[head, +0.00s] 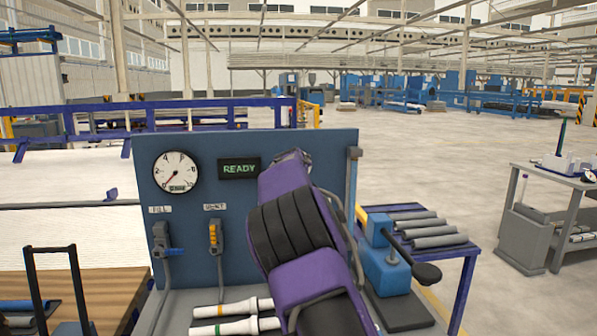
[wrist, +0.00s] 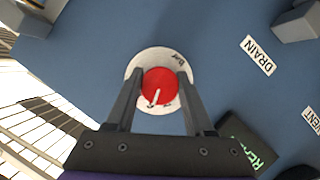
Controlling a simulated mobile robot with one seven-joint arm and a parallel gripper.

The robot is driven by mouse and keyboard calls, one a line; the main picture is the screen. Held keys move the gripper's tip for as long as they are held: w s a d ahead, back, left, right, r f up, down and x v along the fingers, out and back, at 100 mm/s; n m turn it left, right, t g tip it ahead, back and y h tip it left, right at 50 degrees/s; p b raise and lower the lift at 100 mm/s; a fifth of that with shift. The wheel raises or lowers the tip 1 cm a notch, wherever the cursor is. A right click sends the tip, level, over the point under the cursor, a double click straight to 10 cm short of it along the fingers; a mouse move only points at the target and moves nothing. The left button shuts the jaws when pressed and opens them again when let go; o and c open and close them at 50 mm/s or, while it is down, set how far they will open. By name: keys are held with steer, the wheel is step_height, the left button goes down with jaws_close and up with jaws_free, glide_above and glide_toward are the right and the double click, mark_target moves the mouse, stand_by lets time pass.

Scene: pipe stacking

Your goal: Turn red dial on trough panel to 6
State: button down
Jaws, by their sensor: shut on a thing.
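The red dial (wrist: 160,80) shows in the wrist view, on a round white plate (wrist: 148,56) fixed to the blue trough panel (wrist: 90,50). A white pointer mark shows on its face, towards the lower side in this view. The scale numbers are mostly hidden or too small to read. My gripper (wrist: 157,77) has one finger on each side of the dial and is shut on it. In the head view my purple arm covers the right part of the panel (head: 225,145) and hides the dial.
Pale tubes (head: 235,308) lie below. A blue press (head: 385,262) and grey pipes (head: 415,225) stand to the right.

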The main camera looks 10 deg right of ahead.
stand_by(0.3)
steer(key=shift+c, duration=1.4)
jaws_free()
steer(key=b+v, duration=0.4)
steer(key=v, duration=1.3)
steer(key=shift+s, duration=0.2)
steer(key=shift+a+r, duration=0.1)
